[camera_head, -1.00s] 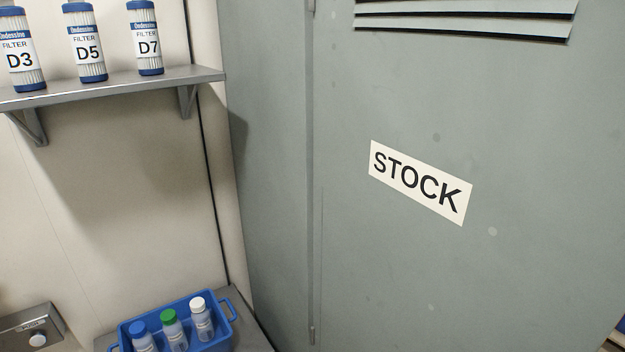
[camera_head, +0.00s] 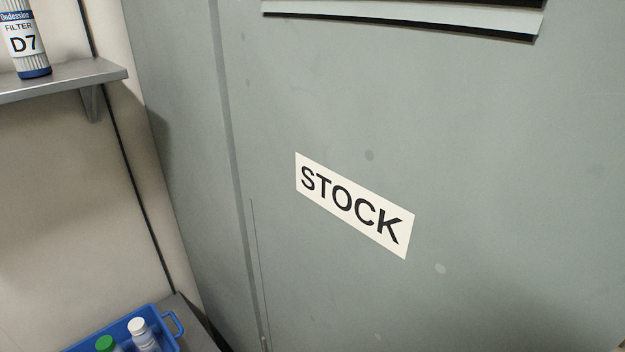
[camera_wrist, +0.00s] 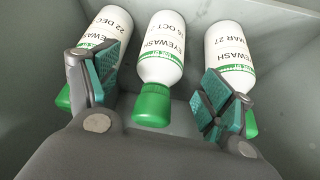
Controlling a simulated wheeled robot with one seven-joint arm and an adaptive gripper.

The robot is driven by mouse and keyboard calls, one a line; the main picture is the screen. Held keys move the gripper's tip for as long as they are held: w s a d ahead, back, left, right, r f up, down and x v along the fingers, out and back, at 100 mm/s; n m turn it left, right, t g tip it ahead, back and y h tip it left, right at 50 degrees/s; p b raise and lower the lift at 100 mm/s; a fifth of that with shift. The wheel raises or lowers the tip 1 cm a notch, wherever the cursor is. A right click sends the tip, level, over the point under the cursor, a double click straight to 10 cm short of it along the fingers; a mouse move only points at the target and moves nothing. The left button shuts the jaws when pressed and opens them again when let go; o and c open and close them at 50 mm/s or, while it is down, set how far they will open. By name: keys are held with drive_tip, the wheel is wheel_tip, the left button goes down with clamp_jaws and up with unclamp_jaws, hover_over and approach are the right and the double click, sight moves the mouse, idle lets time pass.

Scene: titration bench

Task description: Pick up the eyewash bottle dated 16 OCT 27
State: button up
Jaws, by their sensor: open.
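Three white eyewash bottles with green caps show in the wrist view, their labels upside down. The left bottle (camera_wrist: 103,27) reads "22 DEC", and the right bottle (camera_wrist: 231,55) reads "MAR 27" in part. My gripper (camera_wrist: 163,92) is open and empty. Its fingers lie left and right of the middle bottle in the picture and overlap the two outer bottles. I cannot tell how far they are from the middle bottle. The head view shows no eyewash bottle.
A grey-green cabinet (camera_head: 330,100) with a STOCK label (camera_head: 355,206) fills most of the head view. A wall shelf (camera_head: 60,82) holds a D7 filter (camera_head: 24,40) at left. A blue crate (camera_head: 115,330) with capped bottles stands at lower left.

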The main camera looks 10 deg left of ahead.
drive_tip(key=shift+p+x, duration=0.8)
drive_tip(key=shift+x, duration=0.05)
drive_tip(key=shift+s+p+x, duration=0.15)
drive_tip(key=shift+p+x, duration=0.45)
drive_tip(key=shift+x, duration=0.5)
drive_tip(key=shift+s+p+x, duration=0.1)
drive_tip(key=shift+p+x, duration=0.45)
drive_tip(key=shift+x, duration=0.5)
drive_tip(key=shift+f, duration=0.15)
drive_tip(key=c, duration=1.4)
drive_tip(key=shift+c, duration=0.2)
